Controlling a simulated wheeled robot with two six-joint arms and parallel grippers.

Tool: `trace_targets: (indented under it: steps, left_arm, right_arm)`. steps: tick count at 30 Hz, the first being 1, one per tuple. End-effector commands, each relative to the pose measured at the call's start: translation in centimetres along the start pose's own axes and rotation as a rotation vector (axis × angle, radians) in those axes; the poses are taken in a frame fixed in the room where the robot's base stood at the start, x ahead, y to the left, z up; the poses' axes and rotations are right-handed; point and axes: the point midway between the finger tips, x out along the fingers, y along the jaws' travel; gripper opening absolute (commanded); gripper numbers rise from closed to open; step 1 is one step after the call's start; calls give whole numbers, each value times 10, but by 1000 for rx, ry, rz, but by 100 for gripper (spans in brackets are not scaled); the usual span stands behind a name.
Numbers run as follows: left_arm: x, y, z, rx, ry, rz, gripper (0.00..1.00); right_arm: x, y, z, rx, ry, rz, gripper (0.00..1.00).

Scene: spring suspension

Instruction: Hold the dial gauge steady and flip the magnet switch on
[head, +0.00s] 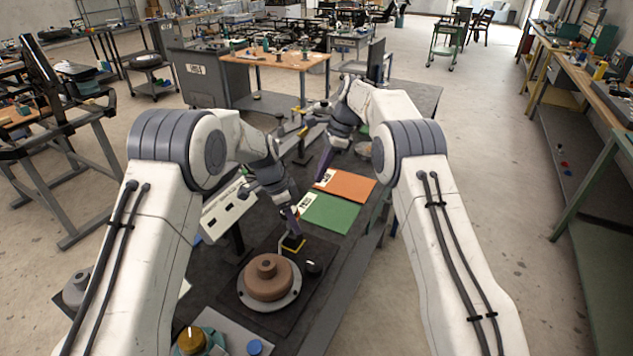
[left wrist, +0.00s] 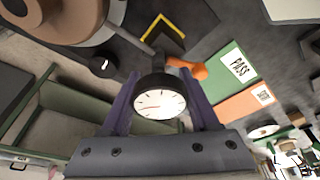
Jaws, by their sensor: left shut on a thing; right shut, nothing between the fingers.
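The dial gauge (left wrist: 160,103), a round white face in a black rim, sits between the purple fingers of my left gripper (left wrist: 160,108) in the left wrist view. My right gripper (head: 322,172) is shut and empty above the bench's far part.
The brown part (head: 268,286) rests on a pale round plate. A green PASS sheet (head: 340,214) and an orange sheet (head: 352,186) lie beyond it. An orange knob (left wrist: 200,71) is close to the gauge. A white panel (head: 228,210) stands left of my left gripper.

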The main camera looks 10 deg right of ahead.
Motion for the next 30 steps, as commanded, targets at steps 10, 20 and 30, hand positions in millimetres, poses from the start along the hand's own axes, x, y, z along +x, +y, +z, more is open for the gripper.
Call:
trace_targets:
  steps: [10,20,30]
  left_arm:
    - [-1,0,0,0,1,-2,0]
    - [0,0,0,0,0,-1,96]
    - [-28,-1,0,0,2,-5,96]
  right_arm:
    - [-1,0,0,0,0,0,0]
    - [-1,0,0,0,0,0,0]
    - [-1,0,0,0,0,0,0]
